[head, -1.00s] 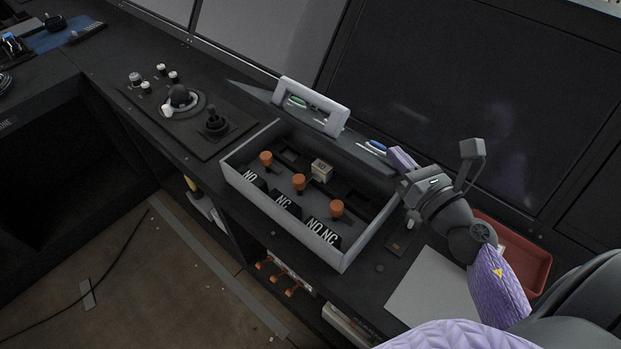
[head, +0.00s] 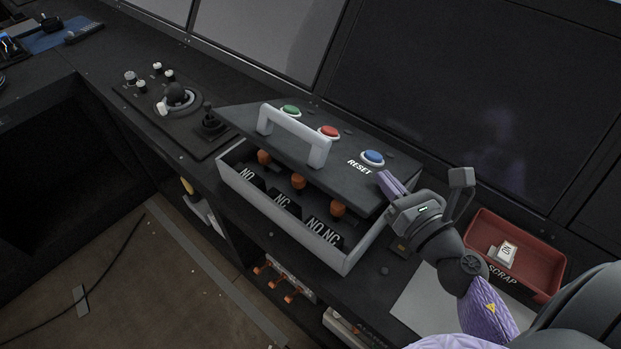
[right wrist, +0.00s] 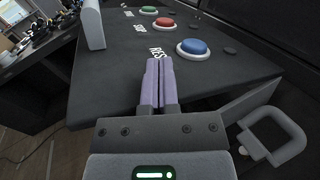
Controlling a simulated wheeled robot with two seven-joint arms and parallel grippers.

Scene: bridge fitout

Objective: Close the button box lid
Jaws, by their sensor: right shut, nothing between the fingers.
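The button box (head: 350,258) is a grey open-topped box on the console, with orange knobs and NO and NC labels inside. Its dark lid (head: 300,143) is tilted partway down over the rear of the box, with the front still showing. The lid carries a pale handle (head: 318,150) and green, red and blue buttons; it fills much of the right wrist view (right wrist: 120,85). My right gripper (head: 388,182) is shut and empty, its lilac fingers at the lid's right edge by the blue button (head: 373,157). My left gripper is not in view.
A red scrap tray (head: 552,283) holding a white switch piece (head: 507,250) stands right of my right arm. A joystick panel (head: 175,112) lies left of the box. Dark screens rise behind. A pale sheet (head: 412,300) lies in front of the tray.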

